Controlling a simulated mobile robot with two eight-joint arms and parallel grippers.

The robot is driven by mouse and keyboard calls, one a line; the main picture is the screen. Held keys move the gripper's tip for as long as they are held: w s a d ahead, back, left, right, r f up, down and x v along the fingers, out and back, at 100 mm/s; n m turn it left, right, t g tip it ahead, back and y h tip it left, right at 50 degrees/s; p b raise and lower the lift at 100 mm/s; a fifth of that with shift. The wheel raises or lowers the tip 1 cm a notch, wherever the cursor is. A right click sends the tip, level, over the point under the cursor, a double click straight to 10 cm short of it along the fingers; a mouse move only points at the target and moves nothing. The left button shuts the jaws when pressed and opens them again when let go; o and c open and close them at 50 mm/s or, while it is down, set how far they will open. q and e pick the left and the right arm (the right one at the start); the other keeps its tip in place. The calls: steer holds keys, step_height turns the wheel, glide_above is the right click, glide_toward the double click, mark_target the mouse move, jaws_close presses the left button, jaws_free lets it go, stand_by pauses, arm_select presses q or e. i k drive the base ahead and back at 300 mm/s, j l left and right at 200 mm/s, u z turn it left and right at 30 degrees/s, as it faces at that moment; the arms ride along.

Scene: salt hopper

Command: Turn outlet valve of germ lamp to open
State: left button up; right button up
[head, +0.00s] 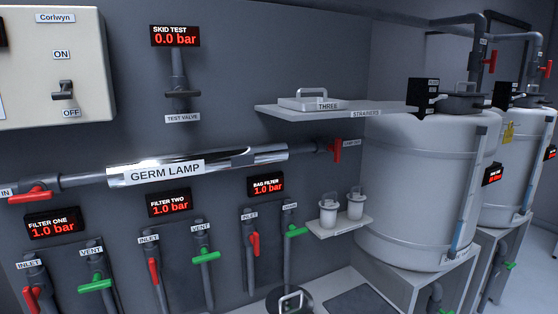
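The germ lamp (130,177) is a shiny silver horizontal cylinder on the grey wall panel, with a "GERM LAMP" label. At its right end a short dark pipe leads to the outlet valve (335,151), which has a red handle standing roughly upright, across the pipe. A small label beside it seems to read "LAMP OUT". At the left end a valve labelled "IN" (30,193) has a red handle lying roughly along the pipe. Neither of my grippers is in view.
A strainers shelf (385,106) with a lidded tray juts out just above the outlet valve. A small shelf (338,224) with two white cups is below it. A large white tank (415,190) stands to the right. Filter valves (205,256) with red and green handles line the panel below.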

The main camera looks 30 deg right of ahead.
mark_target(336, 149)
steer(key=z, duration=1.35)
